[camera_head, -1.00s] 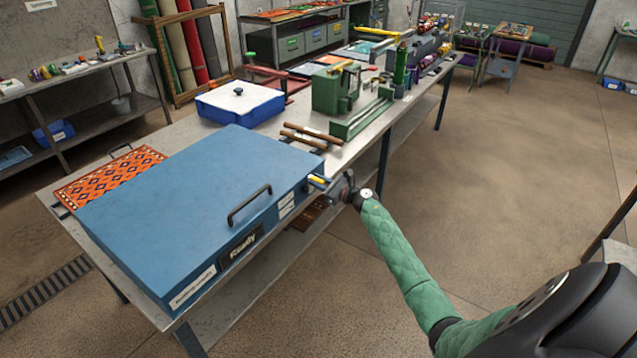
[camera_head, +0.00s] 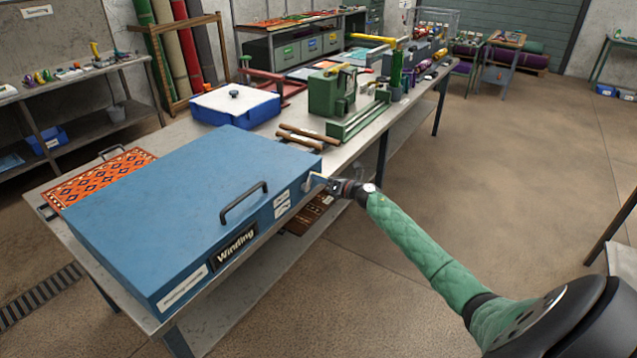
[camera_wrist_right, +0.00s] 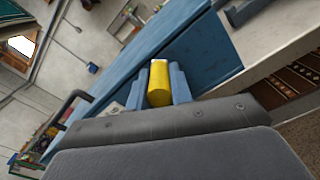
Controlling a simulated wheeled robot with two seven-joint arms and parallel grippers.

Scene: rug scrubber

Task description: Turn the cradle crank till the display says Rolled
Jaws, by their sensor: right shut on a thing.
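The blue scrubber box (camera_head: 180,200) lies on the long workbench, with a patterned orange rug (camera_head: 95,178) coming out at its left end. The display (camera_head: 236,244) on its front face reads "Winding". The crank is at the right end of the front face. My right gripper (camera_head: 325,184) is there, and in the right wrist view (camera_wrist_right: 160,88) its fingers are shut on the crank's yellow handle (camera_wrist_right: 159,80). In the head view the gripper and wrist hide most of the handle. My left gripper is in neither view now.
A black bar handle (camera_head: 244,203) stands out on the box lid. Behind the box are brown rollers (camera_head: 305,136), a blue-and-white case (camera_head: 235,106) and a green machine (camera_head: 332,92). The floor right of the bench is open.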

